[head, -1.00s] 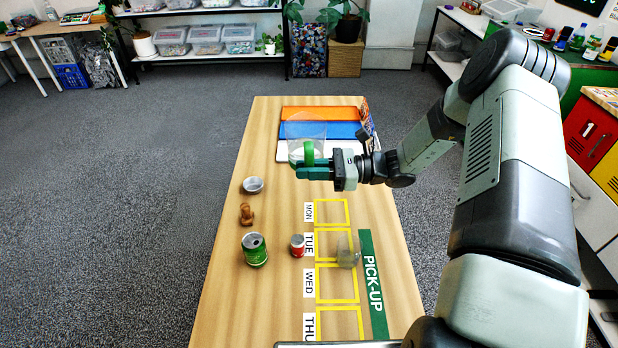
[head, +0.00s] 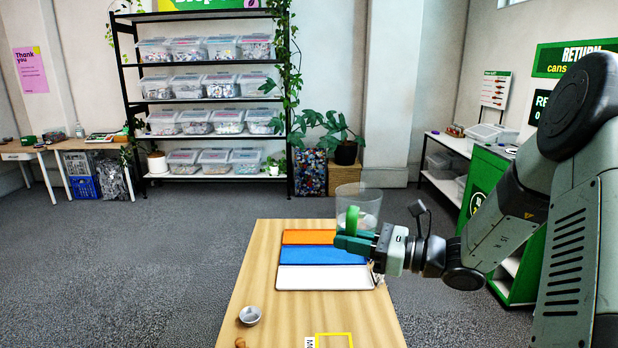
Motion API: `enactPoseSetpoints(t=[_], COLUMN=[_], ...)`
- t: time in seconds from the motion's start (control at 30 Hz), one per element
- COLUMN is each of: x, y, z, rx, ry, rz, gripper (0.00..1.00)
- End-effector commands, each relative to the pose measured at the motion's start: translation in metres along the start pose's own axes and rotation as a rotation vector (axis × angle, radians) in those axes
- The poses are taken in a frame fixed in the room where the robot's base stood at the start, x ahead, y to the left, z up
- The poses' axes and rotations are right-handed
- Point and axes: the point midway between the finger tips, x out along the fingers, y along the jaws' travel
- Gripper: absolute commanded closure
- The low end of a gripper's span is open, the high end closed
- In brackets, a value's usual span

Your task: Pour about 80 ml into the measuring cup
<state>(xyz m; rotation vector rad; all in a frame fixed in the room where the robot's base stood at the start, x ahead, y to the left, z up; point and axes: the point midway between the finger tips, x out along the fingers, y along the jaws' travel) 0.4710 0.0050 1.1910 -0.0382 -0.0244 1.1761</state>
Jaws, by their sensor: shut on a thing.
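My gripper (head: 350,242) is shut on the green handle of a clear jug (head: 371,201). The jug is upright, held above the far end of the table. Pale, see-through content shows low in it; I cannot tell its amount. A small round grey metal cup or bowl (head: 250,316) stands on the table at the near left, apart from the jug. No thing in the present view is clearly marked as the measuring cup. The near part of the table, where a clear vessel stood earlier, is out of view.
The wooden table (head: 262,268) carries orange (head: 309,237), blue (head: 322,255) and white (head: 322,278) flat panels at its far end. A yellow outlined square (head: 334,334) shows at the bottom edge. Shelves with bins (head: 207,118) stand well behind. Bare tabletop lies between panels and square.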

Motion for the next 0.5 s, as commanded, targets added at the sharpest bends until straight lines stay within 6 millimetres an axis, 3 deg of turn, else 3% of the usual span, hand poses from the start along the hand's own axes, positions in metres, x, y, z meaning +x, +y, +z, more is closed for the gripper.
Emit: enactPoseSetpoints(t=[0.03, 0.2, 0.5], x=[-0.009, -0.029, -0.04], y=[0.0, 0.0, 0.001], z=[0.015, 0.045, 0.058], rx=[-0.007, -0.007, -0.005], ry=[0.004, 0.008, 0.008], rz=[-0.045, -0.164, -0.228], gripper=[1.0, 1.0, 1.0])
